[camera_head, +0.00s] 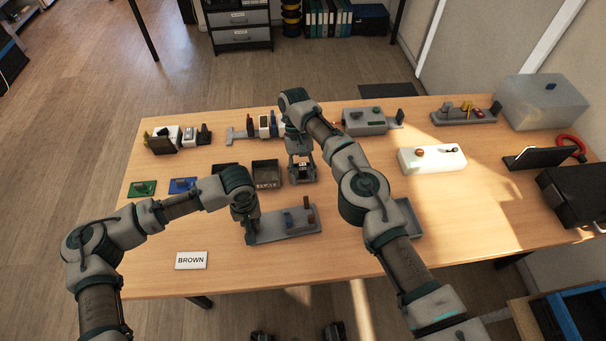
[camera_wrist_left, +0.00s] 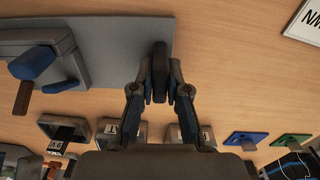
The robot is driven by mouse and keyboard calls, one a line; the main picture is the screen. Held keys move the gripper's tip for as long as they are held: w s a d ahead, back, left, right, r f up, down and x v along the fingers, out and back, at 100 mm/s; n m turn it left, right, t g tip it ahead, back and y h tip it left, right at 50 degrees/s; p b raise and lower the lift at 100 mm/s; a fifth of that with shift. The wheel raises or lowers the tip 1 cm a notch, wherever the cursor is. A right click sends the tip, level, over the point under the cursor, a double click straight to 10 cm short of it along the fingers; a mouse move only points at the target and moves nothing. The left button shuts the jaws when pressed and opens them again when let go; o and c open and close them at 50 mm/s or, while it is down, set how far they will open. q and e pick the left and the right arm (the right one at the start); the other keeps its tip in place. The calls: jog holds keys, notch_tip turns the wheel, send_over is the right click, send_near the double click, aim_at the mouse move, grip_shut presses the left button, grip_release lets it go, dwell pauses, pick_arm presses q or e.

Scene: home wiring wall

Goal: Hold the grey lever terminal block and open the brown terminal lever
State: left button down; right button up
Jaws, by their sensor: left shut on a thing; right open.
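The grey lever terminal block (camera_head: 270,232) lies on the table in front of me, with a blue lever (camera_head: 288,220) and an upright brown lever (camera_head: 306,202) toward its right end. In the left wrist view its grey base (camera_wrist_left: 115,35), blue lever (camera_wrist_left: 32,62) and brown lever (camera_wrist_left: 22,98) show at upper left. My left gripper (camera_head: 251,236) is shut on a dark upright grip post (camera_wrist_left: 160,65) at the block's left end. My right gripper (camera_head: 302,178) is open, behind the block and apart from the brown lever, over the area of the small dark bins.
A white card reading BROWN (camera_head: 191,260) lies at the front left. A dark bin (camera_head: 266,173) stands behind the block. Green (camera_head: 142,188) and blue (camera_head: 183,185) plates lie at left. A white block (camera_head: 432,159) and other fixtures stand to the right and back. The front right of the table is clear.

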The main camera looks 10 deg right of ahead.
dwell(0.4)
pick_arm(q)
jog(key=c, duration=1.1)
grip_release()
jog(key=shift+r, duration=0.1)
